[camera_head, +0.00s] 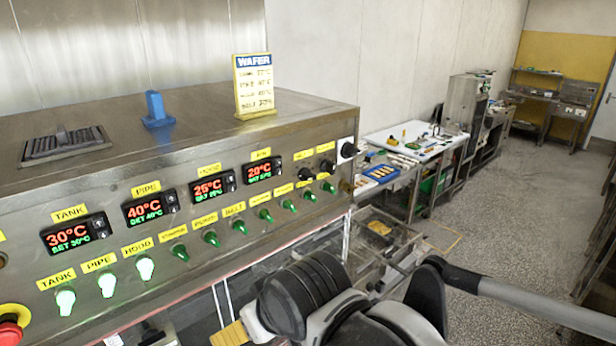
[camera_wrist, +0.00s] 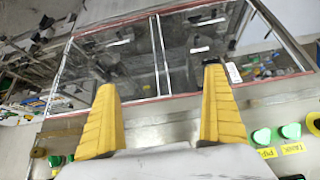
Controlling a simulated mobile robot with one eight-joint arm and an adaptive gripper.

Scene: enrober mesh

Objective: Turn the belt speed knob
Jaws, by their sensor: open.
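The control panel (camera_head: 120,250) fills the left of the head view. Small black knobs, one (camera_head: 306,173) and another (camera_head: 327,166), sit at its right end under yellow labels too blurred to read. A larger black knob (camera_head: 349,150) stands at the panel's right edge. I cannot tell which is the belt speed knob. My gripper (camera_wrist: 160,79) is open and empty, its two yellow fingers apart in the wrist view. In the head view a yellow finger (camera_head: 231,335) shows low in front of the panel, below the knobs and touching none.
Several green switches line the panel, with lit ones (camera_head: 145,267) at left. A red emergency button (camera_head: 10,333) is at lower left. The transparent, red-edged cover (camera_wrist: 190,50) lies beyond my fingers. A wafer sign (camera_head: 254,85) stands on top. Floor at right is open.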

